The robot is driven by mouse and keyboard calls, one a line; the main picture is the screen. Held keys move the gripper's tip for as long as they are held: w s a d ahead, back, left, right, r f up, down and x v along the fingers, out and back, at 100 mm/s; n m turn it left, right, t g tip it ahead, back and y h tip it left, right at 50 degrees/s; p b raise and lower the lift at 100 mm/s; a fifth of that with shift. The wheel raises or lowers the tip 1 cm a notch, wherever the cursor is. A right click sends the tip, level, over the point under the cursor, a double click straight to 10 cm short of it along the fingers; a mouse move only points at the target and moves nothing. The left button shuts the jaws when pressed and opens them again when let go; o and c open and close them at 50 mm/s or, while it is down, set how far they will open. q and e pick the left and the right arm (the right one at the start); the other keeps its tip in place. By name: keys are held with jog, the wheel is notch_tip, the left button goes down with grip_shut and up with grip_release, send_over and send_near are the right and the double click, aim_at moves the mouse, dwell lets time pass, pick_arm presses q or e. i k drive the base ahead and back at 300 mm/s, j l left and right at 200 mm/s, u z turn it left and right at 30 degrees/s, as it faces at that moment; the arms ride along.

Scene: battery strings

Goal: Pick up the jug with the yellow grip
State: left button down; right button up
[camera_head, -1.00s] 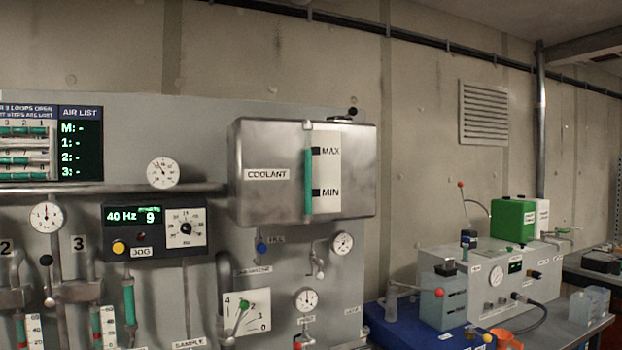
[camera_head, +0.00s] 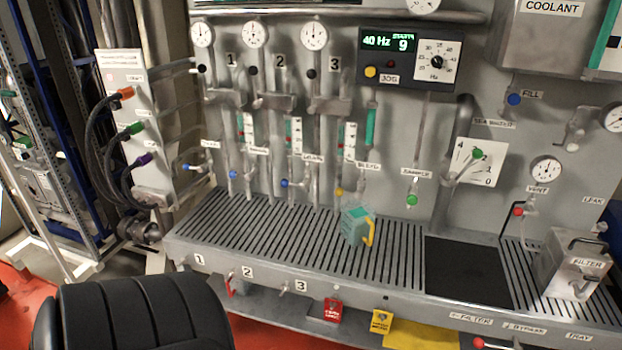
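A small teal jug (camera_head: 353,226) with a yellow grip (camera_head: 369,232) on its right side stands on the slatted metal drip shelf (camera_head: 270,235) in the middle of the view. It appears upright, below the tap labelled BLEED. Neither of my grippers shows in the view, so nothing of mine is seen near the jug.
A black mat (camera_head: 467,271) lies right of the jug, and a metal filter box (camera_head: 575,265) stands at the shelf's right end. Taps and pipes hang above the shelf. A black chair back (camera_head: 135,315) stands front left. Red and yellow tags (camera_head: 381,321) hang below the shelf edge.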

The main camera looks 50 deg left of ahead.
aim_at(358, 219)
jog(key=u, duration=1.3)
jog(key=l, duration=0.4)
